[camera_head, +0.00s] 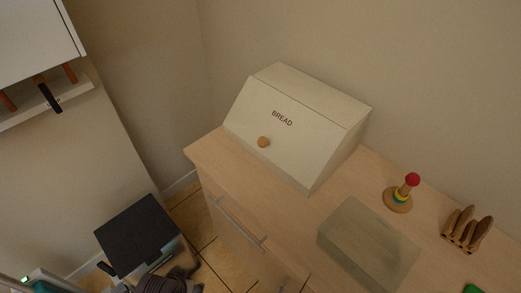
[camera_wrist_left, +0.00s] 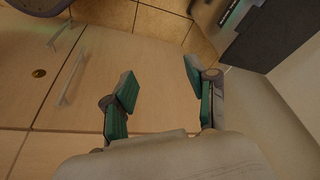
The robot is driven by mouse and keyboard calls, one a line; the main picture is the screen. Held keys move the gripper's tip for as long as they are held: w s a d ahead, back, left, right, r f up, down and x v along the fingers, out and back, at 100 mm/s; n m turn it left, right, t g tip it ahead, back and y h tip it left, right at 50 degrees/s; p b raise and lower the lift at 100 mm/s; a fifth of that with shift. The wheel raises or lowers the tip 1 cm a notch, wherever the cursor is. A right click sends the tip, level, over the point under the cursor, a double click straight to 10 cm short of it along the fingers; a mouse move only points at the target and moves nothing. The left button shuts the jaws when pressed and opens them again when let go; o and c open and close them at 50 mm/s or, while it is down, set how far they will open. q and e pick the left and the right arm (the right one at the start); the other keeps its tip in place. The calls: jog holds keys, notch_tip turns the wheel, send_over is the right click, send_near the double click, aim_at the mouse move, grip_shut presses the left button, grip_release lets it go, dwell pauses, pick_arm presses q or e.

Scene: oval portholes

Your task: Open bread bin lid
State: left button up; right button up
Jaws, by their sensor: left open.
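The cream bread bin (camera_head: 310,115) stands on the wooden cabinet top against the wall, in the head view. Its sloping front lid (camera_head: 275,130) is shut, with "BREAD" lettering and a round wooden knob (camera_head: 263,142) low on it. My left gripper (camera_wrist_left: 160,84) shows in the left wrist view, its two green-padded fingers spread apart with nothing between them. Beyond them are the wooden cabinet front and the floor. I cannot make out the left gripper in the head view, and the bread bin is not in the wrist view. My right gripper is not in view.
On the cabinet top (camera_head: 215,155) are a translucent greenish box (camera_head: 368,245), a ring stacker with a red ball (camera_head: 399,196) and a wooden rack (camera_head: 466,230). Drawer handles (camera_head: 238,222) stick out from the front. A wall shelf with pegs (camera_head: 45,102) hangs at left.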

pick_arm(q)
jog(key=w+d+r+t+h+b, duration=0.2)
jog(key=w+d+r+t, duration=0.15)
jog(key=w+r, duration=0.5)
jog(key=m+t+h, duration=0.3)
jog(key=t+h, duration=0.5)
send_near(261, 144)
jog(key=p+x, duration=0.1)
jog(key=x, duration=0.9)
jog(key=shift+s, duration=0.1)
grip_shut()
